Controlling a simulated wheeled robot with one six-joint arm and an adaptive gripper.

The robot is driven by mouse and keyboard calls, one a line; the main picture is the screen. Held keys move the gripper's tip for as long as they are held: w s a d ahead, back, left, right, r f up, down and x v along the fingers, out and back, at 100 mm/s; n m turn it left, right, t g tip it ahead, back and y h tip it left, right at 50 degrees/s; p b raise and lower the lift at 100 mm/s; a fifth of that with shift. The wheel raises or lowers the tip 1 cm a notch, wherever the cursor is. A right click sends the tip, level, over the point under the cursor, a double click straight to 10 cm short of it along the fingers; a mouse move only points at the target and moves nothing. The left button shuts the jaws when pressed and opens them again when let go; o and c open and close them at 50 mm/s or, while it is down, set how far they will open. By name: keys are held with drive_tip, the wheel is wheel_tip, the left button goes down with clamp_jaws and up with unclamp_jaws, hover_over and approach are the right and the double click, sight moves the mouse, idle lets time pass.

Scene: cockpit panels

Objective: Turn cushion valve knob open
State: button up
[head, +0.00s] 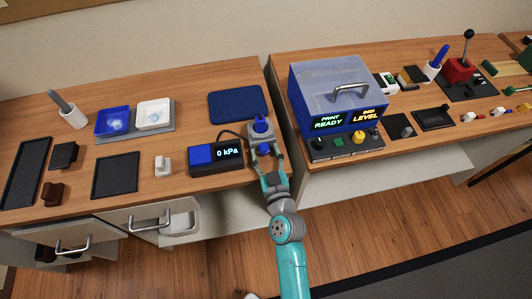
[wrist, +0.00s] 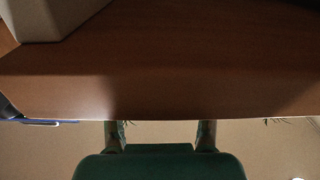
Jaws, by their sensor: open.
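The blue cushion valve knob (head: 261,124) stands upright on a grey base at the right end of the left bench. A dark cable runs from beside it to a pressure box (head: 203,161) with a blue top, whose display reads "0 kPa". The blue cushion (head: 236,106) lies flat behind the knob. My gripper (head: 267,157) is open at the bench's front edge, just in front of the knob's base; whether it touches is unclear. In the wrist view the open fingers (wrist: 160,135) have nothing between them, and the knob is not recognisable there.
A printer-like box (head: 338,93) with a handle stands close by on the right bench, beyond a narrow gap. Left of the pressure box are a small white block (head: 163,164) and a dark tray (head: 116,175). An open drawer (head: 150,222) juts out below.

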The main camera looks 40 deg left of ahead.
clamp_jaws()
drive_tip(key=shift+m, duration=2.4)
unclamp_jaws()
drive_tip(key=v, duration=1.2)
drive_tip(key=shift+w, duration=0.1)
